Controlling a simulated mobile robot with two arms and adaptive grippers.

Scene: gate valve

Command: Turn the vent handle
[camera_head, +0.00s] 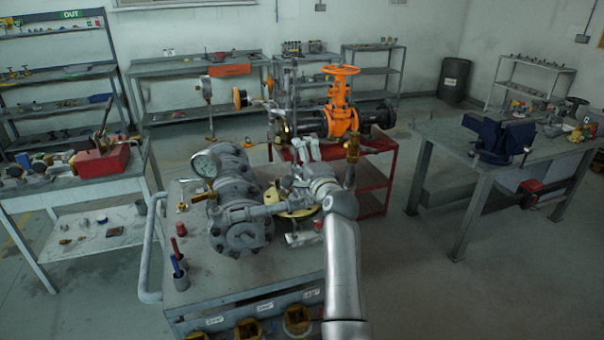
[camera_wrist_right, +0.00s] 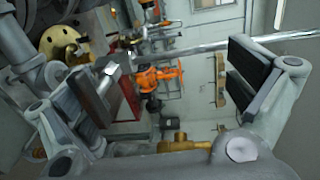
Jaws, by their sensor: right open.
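My right gripper (camera_head: 306,148) is above the rear right of the grey valve assembly (camera_head: 238,200) on the near bench. In the right wrist view my right gripper (camera_wrist_right: 175,84) is open, its dark finger pads wide apart with nothing clasped between them. A thin grey bar (camera_wrist_right: 215,45) runs across that view past the pads; I cannot tell whether it is the vent handle. A brass fitting (camera_head: 352,148) stands just right of the gripper and also shows low in the wrist view (camera_wrist_right: 185,144). My gripper and wrist hide part of the assembly. My left gripper is out of view.
An orange gate valve with a handwheel (camera_head: 341,104) stands on a red cart (camera_head: 372,185) behind. A bench with a blue vise (camera_head: 500,140) stands right. Open floor lies between the benches.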

